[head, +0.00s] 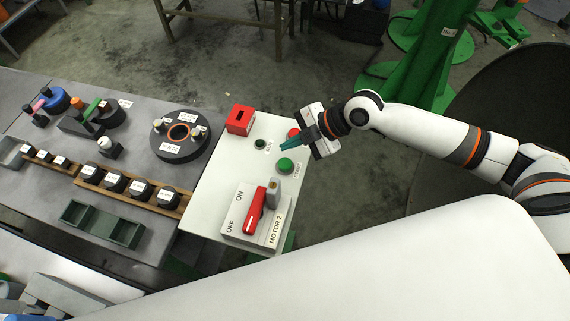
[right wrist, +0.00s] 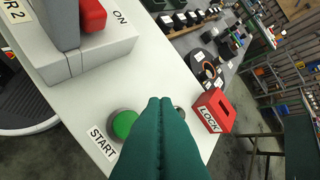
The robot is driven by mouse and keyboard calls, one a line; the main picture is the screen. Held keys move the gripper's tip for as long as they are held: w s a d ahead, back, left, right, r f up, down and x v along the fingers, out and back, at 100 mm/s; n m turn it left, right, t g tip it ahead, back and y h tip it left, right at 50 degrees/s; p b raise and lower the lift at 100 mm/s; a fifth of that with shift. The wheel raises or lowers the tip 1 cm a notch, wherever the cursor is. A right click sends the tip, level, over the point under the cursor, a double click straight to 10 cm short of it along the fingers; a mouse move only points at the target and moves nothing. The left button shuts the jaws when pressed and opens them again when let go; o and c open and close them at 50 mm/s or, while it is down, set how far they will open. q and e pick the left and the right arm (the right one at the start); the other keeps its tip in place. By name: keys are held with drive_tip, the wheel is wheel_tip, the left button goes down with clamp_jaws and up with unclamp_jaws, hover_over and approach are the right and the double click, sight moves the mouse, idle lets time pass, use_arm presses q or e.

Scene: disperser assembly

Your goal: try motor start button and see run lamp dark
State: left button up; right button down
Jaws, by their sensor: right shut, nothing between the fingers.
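The green start button (head: 285,166) sits on the pale control panel (head: 212,184), beside a START label. It also shows in the right wrist view (right wrist: 124,124), left of my fingers. The run lamp (head: 260,144) looks dark, with no glow; my fingers mostly hide it in the right wrist view. My right gripper (head: 283,147) is shut and empty, just above the panel between lamp and start button; contact cannot be told. The MOTOR 2 switch has a red handle (head: 254,211) beside ON and OFF labels. My left gripper is not in view.
A red LOCK box (head: 240,120) stands at the panel's far edge. A red button (head: 293,133) is partly hidden beside my right gripper. A grey upright block (head: 272,194) stands by the switch handle. The grey bench (head: 60,205) at left holds several parts.

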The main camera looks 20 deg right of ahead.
sight(284, 163)
wheel_tip(284, 163, down, 5)
drive_tip(key=b, duration=0.2)
drive_tip(key=shift+r+b, duration=0.2)
drive_tip(key=shift+b, duration=0.15)
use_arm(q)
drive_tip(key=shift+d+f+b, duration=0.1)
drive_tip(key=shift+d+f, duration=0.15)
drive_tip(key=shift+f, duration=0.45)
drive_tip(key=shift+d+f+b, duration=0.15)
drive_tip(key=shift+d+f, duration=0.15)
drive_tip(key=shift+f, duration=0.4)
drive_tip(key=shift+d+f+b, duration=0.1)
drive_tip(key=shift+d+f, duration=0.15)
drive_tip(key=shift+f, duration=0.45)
use_arm(e)
drive_tip(key=shift+f, duration=0.4)
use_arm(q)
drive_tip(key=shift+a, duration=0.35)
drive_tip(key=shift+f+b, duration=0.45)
use_arm(e)
drive_tip(key=shift+f, duration=0.4)
